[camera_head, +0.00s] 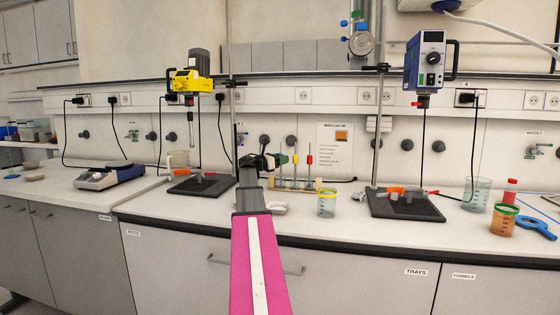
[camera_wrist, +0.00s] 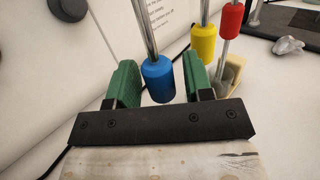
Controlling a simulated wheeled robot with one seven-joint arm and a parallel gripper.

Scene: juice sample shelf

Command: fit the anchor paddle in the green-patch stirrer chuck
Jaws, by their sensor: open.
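My gripper (camera_wrist: 164,85) has green fingers and is open. A paddle with a blue collar (camera_wrist: 157,78) stands between or just beyond the fingers, and I cannot tell if it touches them. Paddles with a yellow collar (camera_wrist: 203,44) and a red collar (camera_wrist: 231,20) stand to its right. In the head view the rack (camera_head: 300,184) holds the yellow (camera_head: 295,159) and red (camera_head: 309,160) ones, right of my gripper (camera_head: 275,160). Which paddle is the anchor is unclear. A yellow stirrer (camera_head: 192,81) hangs left and a blue-and-white stirrer (camera_head: 431,62) right. I cannot make out a green patch.
Black base plates (camera_head: 203,187) (camera_head: 408,207) lie under the stirrers. A beaker (camera_head: 327,204) stands right of the rack, and an orange-filled beaker (camera_head: 503,220) at the right. A small white dish (camera_head: 276,208) is near the front edge.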

